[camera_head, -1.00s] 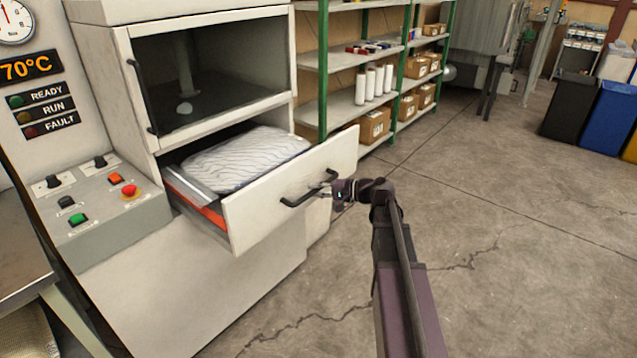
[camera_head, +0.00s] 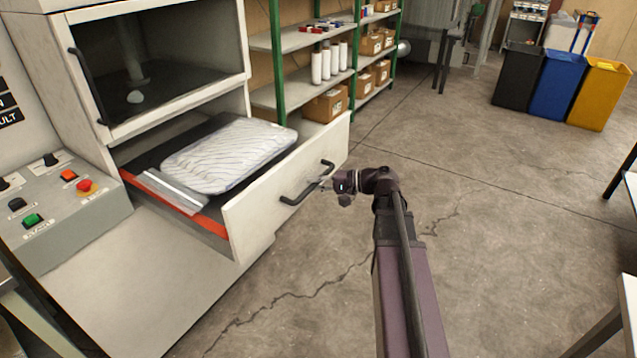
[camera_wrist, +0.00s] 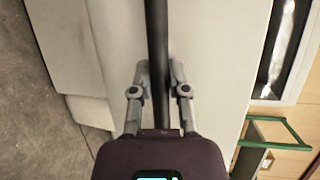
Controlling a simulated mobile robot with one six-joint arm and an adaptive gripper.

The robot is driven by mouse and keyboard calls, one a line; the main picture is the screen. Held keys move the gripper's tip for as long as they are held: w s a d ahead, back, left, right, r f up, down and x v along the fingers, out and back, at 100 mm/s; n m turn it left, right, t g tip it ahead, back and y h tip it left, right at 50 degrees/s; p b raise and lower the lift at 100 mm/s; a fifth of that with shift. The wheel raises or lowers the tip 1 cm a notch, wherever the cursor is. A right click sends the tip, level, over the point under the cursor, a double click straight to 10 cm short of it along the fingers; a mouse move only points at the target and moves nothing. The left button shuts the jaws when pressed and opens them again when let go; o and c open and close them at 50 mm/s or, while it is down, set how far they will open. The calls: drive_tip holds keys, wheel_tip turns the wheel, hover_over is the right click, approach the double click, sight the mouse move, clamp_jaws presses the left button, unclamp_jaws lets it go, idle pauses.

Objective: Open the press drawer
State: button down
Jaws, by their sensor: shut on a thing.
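The press drawer (camera_head: 286,188) is pulled well out of the white press (camera_head: 160,95), with its cream front facing right. The black bar handle (camera_head: 305,186) sits on the drawer front.
A control panel (camera_head: 50,210) with buttons is left of the drawer. Green-framed shelves (camera_head: 262,43) with boxes stand behind. Black, blue and yellow bins (camera_head: 557,85) stand at the back right. The concrete floor (camera_head: 480,230) is clear, with table edges at the far right.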

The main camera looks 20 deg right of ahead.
drive_tip(key=c, duration=0.6)
unclamp_jaws()
drive_tip(key=shift+s, duration=0.15)
